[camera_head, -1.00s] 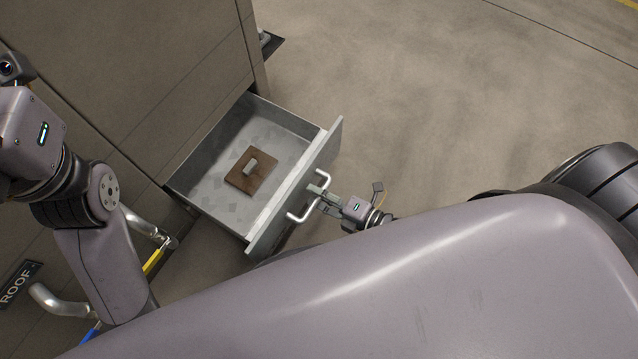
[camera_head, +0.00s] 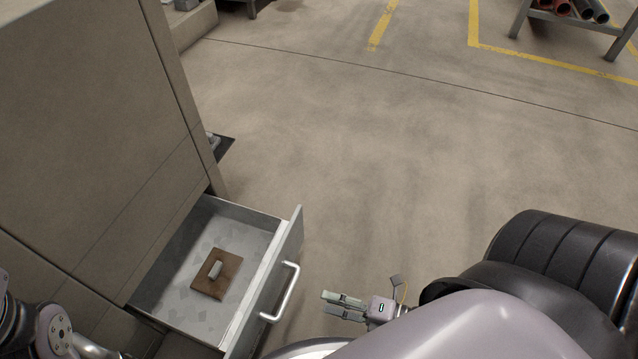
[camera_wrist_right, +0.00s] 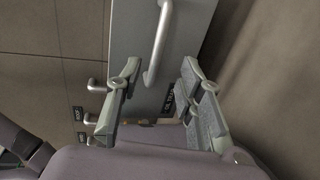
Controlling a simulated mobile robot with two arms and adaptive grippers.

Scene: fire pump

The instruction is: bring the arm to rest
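My right gripper (camera_head: 336,304) is open and empty in the head view, to the right of the drawer handle (camera_head: 280,291) and apart from it. In the right wrist view the two fingers of the right gripper (camera_wrist_right: 161,68) are spread, with the silver handle (camera_wrist_right: 160,42) beyond them. The grey drawer (camera_head: 294,238) stands pulled out of the cabinet. A brown plate (camera_head: 232,271) with a small grey block (camera_head: 215,269) on it lies inside. Part of my left arm shows at the bottom left; its gripper is out of view.
The tan cabinet (camera_head: 90,110) fills the left side. Open concrete floor (camera_head: 370,170) lies to the right of the drawer. A rack (camera_head: 570,22) with pipes stands at the top right, near yellow floor lines.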

